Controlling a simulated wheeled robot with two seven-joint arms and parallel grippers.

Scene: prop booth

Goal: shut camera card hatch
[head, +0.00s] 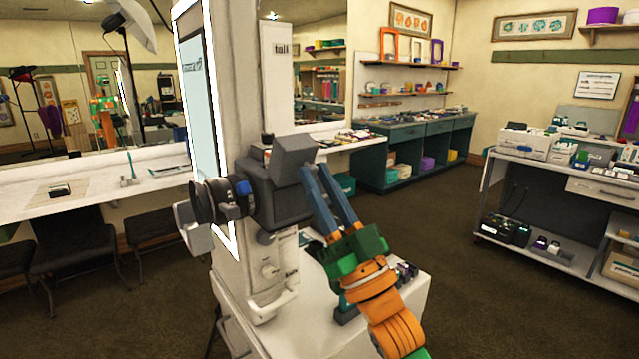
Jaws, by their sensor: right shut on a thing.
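A dark grey camera (278,205) with a black lens sits on the side of a white booth column. Its card hatch (291,156) shows as a grey flap at the upper right of the camera body, tilted out from it. My right gripper (317,168), with blue fingers and a green palm, reaches up from the lower right. Its fingertips are at the hatch's right edge and are shut on it. The fingers partly cover the camera's right side, and the exact contact is hard to see. My left gripper is not in view.
A white ledge (390,331) with small items stands below my right gripper. A shelved cart (575,185) stands at the right, and a teal counter (425,133) at the back. Chairs (75,250) and a mirror line the left. The carpet between is clear.

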